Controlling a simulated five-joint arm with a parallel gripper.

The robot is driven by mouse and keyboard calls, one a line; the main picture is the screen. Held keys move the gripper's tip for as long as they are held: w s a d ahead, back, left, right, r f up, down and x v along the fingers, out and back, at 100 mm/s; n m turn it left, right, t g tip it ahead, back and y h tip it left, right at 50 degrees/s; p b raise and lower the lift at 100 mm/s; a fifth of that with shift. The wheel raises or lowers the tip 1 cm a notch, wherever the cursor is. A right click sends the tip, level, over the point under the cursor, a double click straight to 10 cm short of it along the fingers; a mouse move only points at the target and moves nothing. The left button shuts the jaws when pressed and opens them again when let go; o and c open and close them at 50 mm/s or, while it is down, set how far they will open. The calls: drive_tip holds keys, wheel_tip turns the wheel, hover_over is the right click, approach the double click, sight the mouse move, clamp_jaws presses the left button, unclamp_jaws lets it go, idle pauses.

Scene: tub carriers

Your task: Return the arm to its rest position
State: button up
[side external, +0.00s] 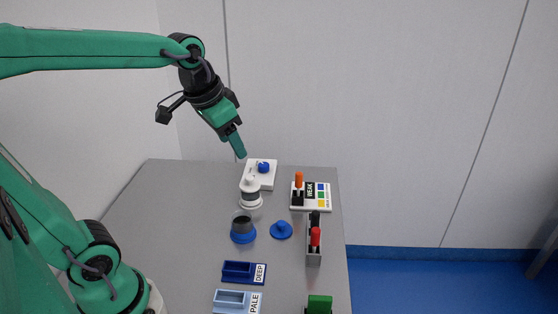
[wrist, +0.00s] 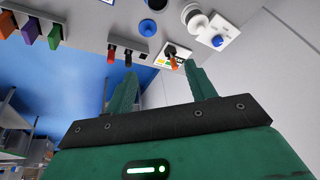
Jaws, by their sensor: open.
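My gripper (side external: 240,150) is raised above the far end of the grey table, pointing down and to the right, touching nothing. In the wrist view my gripper (wrist: 160,78) has its two green fingers apart with nothing between them. A dark blue tub carrier marked DEEP (side external: 237,272) and a light blue one marked PALE (side external: 232,299) lie near the front of the table. A dark grey tub with a blue base (side external: 242,236) stands behind them, beside a round blue lid-like piece (side external: 281,230).
A white-and-grey cylinder (side external: 250,198) and a white plate with a blue knob (side external: 254,183) stand at the back. A green block (side external: 320,304) sits in front. The table's left is clear.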

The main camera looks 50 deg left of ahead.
drive_tip(key=s+d+f+n+t, duration=0.1)
drive_tip(key=s+d+f, duration=0.2)
drive_tip(key=s, duration=0.5)
drive_tip(key=shift+s+f, duration=0.15)
drive_tip(key=shift+s, duration=0.2)
